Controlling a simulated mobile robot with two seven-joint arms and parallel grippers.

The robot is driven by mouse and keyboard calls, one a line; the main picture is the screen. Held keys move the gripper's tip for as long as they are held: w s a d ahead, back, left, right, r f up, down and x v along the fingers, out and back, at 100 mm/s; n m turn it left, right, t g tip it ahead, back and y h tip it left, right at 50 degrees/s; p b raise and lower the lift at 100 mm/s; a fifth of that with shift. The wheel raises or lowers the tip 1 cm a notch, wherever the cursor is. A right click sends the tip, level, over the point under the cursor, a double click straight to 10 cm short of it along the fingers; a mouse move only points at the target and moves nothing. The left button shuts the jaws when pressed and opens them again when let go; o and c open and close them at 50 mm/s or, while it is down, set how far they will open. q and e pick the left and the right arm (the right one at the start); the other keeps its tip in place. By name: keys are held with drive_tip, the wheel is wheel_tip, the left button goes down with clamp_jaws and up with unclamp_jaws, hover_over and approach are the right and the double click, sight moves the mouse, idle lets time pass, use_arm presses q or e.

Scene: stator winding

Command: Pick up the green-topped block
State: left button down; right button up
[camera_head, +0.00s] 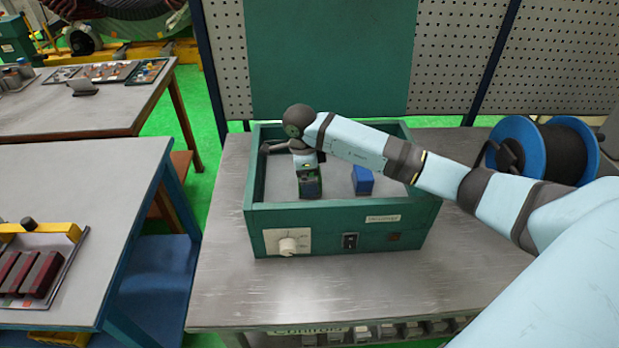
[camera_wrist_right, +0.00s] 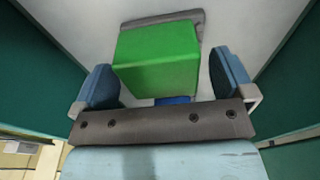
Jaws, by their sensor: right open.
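The green-topped block (camera_wrist_right: 158,62) shows from above in my right wrist view, with its bright green top between the two blue finger pads. My right gripper (camera_wrist_right: 163,82) is open, with gaps on both sides of the block; I see no grip on it. In the head view the right gripper (camera_head: 307,168) reaches down into the green-walled box, left of its middle. The block's top is mostly hidden there by the gripper. My left gripper is not in view.
The green-walled box (camera_head: 340,215) stands on a metal table (camera_head: 330,290), its walls around the gripper. A blue block (camera_head: 362,180) stands inside, to the right. A blue cable reel (camera_head: 540,150) is at the table's right. Another table (camera_head: 80,185) is at the left.

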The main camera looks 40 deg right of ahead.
drive_tip(key=shift+d+f, duration=0.1)
drive_tip(key=shift+f, duration=0.5)
drive_tip(key=c, duration=1.2)
drive_tip(key=shift+r, duration=0.1)
